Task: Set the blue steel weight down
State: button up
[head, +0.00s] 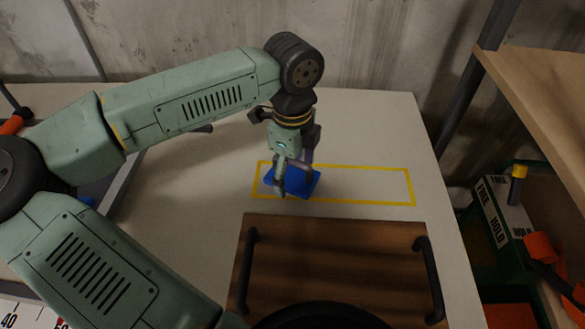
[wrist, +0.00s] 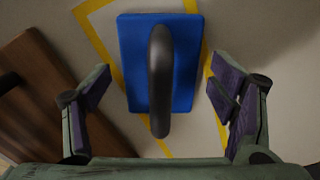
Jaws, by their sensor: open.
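The blue steel weight (head: 306,184) rests on the pale table inside the left part of a yellow outlined rectangle (head: 385,203). In the wrist view the weight (wrist: 187,75) is a blue block with a dark grey arched handle (wrist: 160,85). My gripper (head: 290,180) points down over the weight in the head view and partly hides it. In the wrist view my gripper (wrist: 160,100) is open, with one purple-padded finger on each side of the handle and a gap on both sides.
A brown wooden board (head: 335,250) with two black handles lies just in front of the yellow outline. The right part of the outline is empty. A wooden shelf (head: 545,90) and a green crate with boxes (head: 505,205) stand at the right, beyond the table edge.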

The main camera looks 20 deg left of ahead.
jog(key=shift+r, duration=0.1)
jog(key=shift+r+p, duration=0.2)
jog(key=shift+p, duration=0.15)
jog(key=shift+r+b, duration=0.3)
jog(key=shift+r, duration=0.05)
notch_tip(320, 180, up, 11)
jog(key=shift+b, duration=0.65)
